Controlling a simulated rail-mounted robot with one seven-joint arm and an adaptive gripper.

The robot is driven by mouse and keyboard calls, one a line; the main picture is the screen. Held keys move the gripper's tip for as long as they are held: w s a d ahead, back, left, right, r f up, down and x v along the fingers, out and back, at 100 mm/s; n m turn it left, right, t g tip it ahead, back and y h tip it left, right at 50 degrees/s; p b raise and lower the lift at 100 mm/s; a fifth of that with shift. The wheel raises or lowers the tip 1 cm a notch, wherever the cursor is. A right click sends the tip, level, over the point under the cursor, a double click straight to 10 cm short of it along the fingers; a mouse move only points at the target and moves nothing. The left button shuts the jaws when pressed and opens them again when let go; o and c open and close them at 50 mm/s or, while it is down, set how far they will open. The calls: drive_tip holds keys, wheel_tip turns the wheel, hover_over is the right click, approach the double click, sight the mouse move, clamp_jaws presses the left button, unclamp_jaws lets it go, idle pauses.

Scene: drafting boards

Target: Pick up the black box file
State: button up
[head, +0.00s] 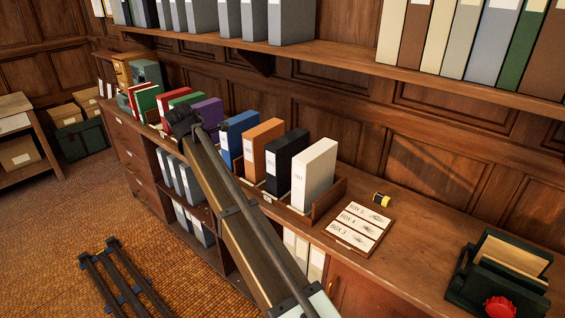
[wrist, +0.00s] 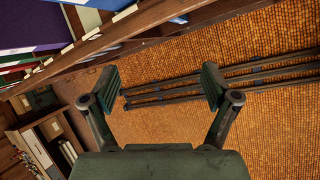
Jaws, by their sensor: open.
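The black box file (head: 285,161) stands upright in a wooden rack on the sideboard, between an orange file (head: 261,148) on its left and a white file (head: 314,173) on its right. It has a pale spine label. I cannot see it in the wrist view. My gripper (wrist: 160,87) is open and empty, with its fingers spread above the floor beside the sideboard edge. In the head view my gripper (head: 183,120) is small and dark, left of the black file near the purple file (head: 208,112) and the blue file (head: 239,136).
Right of the rack (head: 328,197) lie a label board (head: 357,229), a small yellow-and-black item (head: 381,198) and a dark green holder with a red knob (head: 499,275). A shelf (head: 350,62) with binders overhangs the sideboard. Dark rails (head: 123,280) lie on the floor.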

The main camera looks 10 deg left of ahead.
drive_tip(key=w+d+r+n+g, duration=0.1)
drive_tip(key=w+d+r+g, duration=0.1)
drive_tip(key=w+d+r, duration=0.3)
drive_tip(key=w+d+r+n+g, duration=0.1)
drive_tip(key=w+d, duration=0.2)
drive_tip(key=d, duration=0.5)
wheel_tip(320, 180, up, 4)
drive_tip(key=n+g+p, duration=0.1)
drive_tip(key=n+g, duration=0.1)
drive_tip(key=g, duration=0.1)
hover_over(288, 163)
drive_tip(key=w, duration=0.4)
drive_tip(key=shift+a+f+y, duration=0.1)
drive_tip(key=shift+a+y, duration=0.3)
drive_tip(key=shift+a, duration=0.05)
drive_tip(key=shift+d+f, duration=0.15)
drive_tip(key=shift+d, duration=0.05)
drive_tip(key=shift+s+f+p, duration=0.1)
drive_tip(key=shift+f+p, duration=0.2)
drive_tip(key=shift+f, duration=0.1)
wheel_tip(288, 163, down, 11)
drive_tip(key=p, duration=0.4)
drive_tip(key=shift+r, duration=0.1)
clamp_jaws()
drive_tip(key=shift+r, duration=0.1)
